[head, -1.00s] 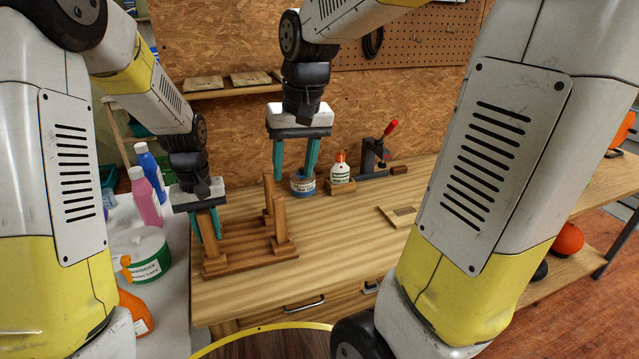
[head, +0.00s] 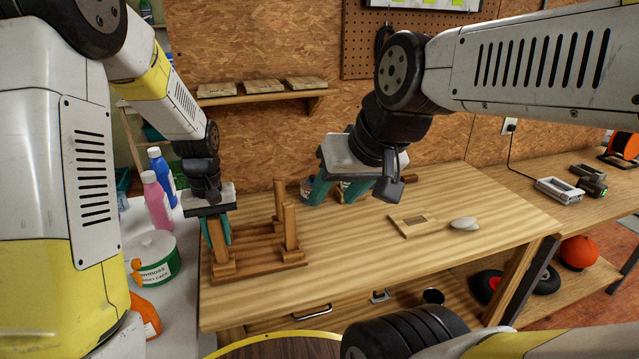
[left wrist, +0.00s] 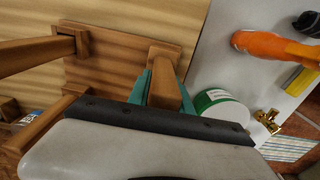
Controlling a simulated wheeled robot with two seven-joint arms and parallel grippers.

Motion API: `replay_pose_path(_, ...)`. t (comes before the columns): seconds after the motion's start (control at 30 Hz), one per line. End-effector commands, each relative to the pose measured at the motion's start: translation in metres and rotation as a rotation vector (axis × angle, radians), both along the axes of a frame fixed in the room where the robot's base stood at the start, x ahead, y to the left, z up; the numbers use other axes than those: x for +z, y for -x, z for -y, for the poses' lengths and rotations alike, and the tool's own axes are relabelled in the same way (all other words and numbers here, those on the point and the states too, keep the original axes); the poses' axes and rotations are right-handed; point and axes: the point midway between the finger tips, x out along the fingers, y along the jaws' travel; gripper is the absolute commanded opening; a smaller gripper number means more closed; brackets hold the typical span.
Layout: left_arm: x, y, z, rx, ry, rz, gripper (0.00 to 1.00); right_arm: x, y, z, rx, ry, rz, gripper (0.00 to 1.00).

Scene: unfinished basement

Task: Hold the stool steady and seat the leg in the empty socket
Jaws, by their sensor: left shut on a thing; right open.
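The wooden stool (head: 262,252) lies upside down on the workbench, with legs pointing up. Two free-standing legs show, a front right leg (head: 290,228) and a back leg (head: 279,200). My left gripper (head: 217,236) is shut on the front left leg (head: 221,256); the left wrist view also shows this leg (left wrist: 165,85) between the teal fingers, standing on the seat board (left wrist: 125,50). My right gripper (head: 336,194) is open, tilted above the back of the bench, right of the stool. I cannot make out the empty socket or a loose leg.
A blue-labelled can (head: 307,188) stands behind the right gripper, which partly hides a bottle. A slotted wooden plate (head: 412,224) and a grey rounded object (head: 464,223) lie to the right. Bottles and a green tub (head: 152,257) stand left. The front right bench top is clear.

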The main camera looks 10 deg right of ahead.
Motion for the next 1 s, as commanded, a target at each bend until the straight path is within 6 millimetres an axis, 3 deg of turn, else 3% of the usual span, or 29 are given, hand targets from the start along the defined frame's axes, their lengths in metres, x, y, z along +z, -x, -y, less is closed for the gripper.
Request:
replay_pose_path(0.03,0.001,-0.001,0.0,0.0,0.001,0.003,0.0,0.0,0.0,0.0,0.0,0.0,0.0,0.47)
replay_pose_path(0.07,0.001,-0.001,0.0,0.0,0.001,0.003,0.27,0.0,0.0,0.0,0.0,0.0,0.0,0.47)
replay_pose_path(0.2,0.001,-0.001,0.0,0.0,0.001,0.002,0.51,0.0,0.0,0.0,0.0,0.0,0.0,0.47)
replay_pose_path(0.57,0.005,-0.001,0.0,0.0,0.001,0.003,0.51,0.0,0.0,0.0,0.0,0.0,0.0,0.47)
replay_pose_path(0.67,0.017,-0.001,0.001,0.0,0.002,0.004,0.51,0.0,0.0,0.0,0.0,0.0,0.0,0.47)
replay_pose_path(1.0,0.088,-0.001,0.001,0.0,0.003,0.006,0.51,0.0,0.0,0.0,0.0,0.0,0.0,0.47)
